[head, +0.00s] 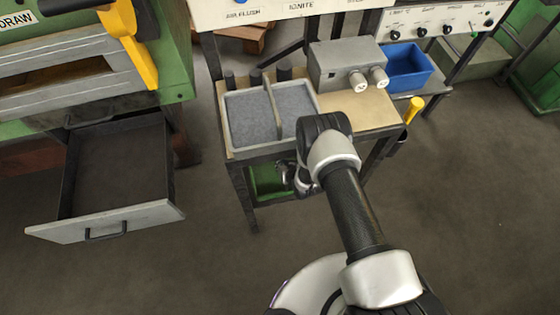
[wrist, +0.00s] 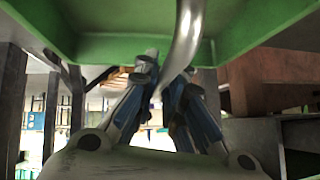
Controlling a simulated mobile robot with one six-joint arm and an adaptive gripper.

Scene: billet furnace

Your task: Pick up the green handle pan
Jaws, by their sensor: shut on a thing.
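The green pan (head: 268,180) shows in the head view below the tabletop, between the table's front legs. My arm hides part of it. In the wrist view the green pan (wrist: 100,45) fills the top, with a curved bare metal handle (wrist: 188,35) running down from it. My gripper (wrist: 165,75) is shut on this handle, its blue fingers close together at the handle's lower end. In the head view my gripper (head: 288,175) is partly hidden by the table and my own arm.
A table leg (head: 243,200) stands left of the pan. An open drawer (head: 120,165) juts out at left. The floor between is clear.

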